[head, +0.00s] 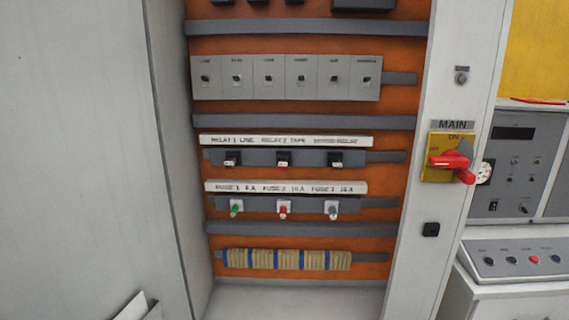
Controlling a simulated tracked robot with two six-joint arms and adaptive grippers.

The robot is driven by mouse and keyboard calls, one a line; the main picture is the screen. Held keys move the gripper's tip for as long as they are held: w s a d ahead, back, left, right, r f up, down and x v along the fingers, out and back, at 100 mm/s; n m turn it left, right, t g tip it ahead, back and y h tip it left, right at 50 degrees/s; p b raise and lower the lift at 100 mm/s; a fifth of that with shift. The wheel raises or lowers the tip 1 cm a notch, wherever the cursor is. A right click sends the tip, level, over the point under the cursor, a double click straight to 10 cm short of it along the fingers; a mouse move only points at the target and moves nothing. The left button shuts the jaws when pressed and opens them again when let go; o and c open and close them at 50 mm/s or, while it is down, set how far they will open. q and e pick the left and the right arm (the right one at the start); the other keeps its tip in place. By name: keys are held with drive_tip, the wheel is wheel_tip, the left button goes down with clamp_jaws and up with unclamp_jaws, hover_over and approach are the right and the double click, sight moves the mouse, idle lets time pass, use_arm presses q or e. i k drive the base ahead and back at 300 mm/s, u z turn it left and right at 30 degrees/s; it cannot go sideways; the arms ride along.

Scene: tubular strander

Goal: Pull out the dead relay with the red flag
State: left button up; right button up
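Three small black relays sit in a row on a grey rail (375,157) inside the open electrical cabinet. The left relay (231,159) and the right relay (335,159) show pale marks on their fronts. The middle relay (283,158) shows a small red mark at its lower front, below the words "RELAY 2 TAPE" on the white label strip (286,140). All three look seated on the rail. Neither of my grippers is in view.
Below is a fuse row with a green fuse (236,208), a red fuse (284,209) and a grey fuse (333,208). Grey breakers (285,78) sit above. A red main switch (452,161) is on the right frame. The cabinet's left panel (80,150) borders the opening.

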sight(283, 161)
drive_tip(key=k, duration=0.65)
drive_tip(key=z, duration=0.3)
drive_tip(key=i, duration=0.6)
drive_tip(key=z, duration=0.65)
drive_tip(key=i, duration=1.1)
drive_tip(key=u, duration=0.5)
